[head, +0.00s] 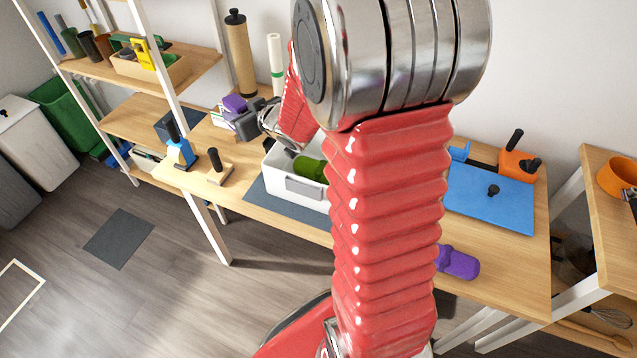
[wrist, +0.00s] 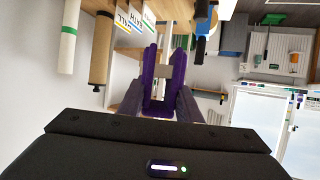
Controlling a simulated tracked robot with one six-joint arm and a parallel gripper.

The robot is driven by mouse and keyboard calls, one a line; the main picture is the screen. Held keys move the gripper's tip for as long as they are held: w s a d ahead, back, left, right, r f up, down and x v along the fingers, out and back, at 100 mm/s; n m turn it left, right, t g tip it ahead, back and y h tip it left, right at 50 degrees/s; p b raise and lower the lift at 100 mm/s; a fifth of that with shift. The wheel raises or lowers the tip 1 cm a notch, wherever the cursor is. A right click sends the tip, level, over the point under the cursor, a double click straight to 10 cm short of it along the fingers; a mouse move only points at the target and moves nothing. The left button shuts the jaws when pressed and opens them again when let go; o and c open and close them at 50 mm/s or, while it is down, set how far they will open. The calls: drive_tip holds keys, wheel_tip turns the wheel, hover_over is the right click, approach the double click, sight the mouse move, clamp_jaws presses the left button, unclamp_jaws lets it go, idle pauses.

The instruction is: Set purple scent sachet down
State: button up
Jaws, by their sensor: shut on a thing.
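The purple scent sachet (head: 235,103) is at the end of my gripper (head: 243,116), above the left part of the wooden table, close to small white boxes (head: 222,116). In the wrist view the purple sachet (wrist: 161,106) shows between the two dark fingers of my gripper (wrist: 162,92), which are shut on it. I cannot tell from the head view whether its underside touches anything.
A white bin (head: 295,187) with a green roll (head: 310,168) stands below my arm. A blue tool (head: 180,153) and a wooden block with a black knob (head: 217,168) stand left of it. A tan roll (head: 240,55) stands behind. Another purple object (head: 458,262) lies at the table's front.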

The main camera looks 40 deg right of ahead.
drive_tip(key=s+d+f+n+y, duration=0.2)
drive_tip(key=s+d, duration=0.4)
drive_tip(key=s, duration=0.2)
drive_tip(key=s+d+f+n+g+y, duration=0.1)
drive_tip(key=s+d+f+n+y, duration=0.1)
drive_tip(key=s+d, duration=0.4)
drive_tip(key=shift+s+g+y, duration=0.3)
drive_tip(key=shift+s+y, duration=0.3)
drive_tip(key=shift+s, duration=0.45)
drive_tip(key=shift+n, duration=0.3)
drive_tip(key=shift+f, duration=2.95)
drive_tip(key=shift+f, duration=2.05)
drive_tip(key=shift+f, duration=0.25)
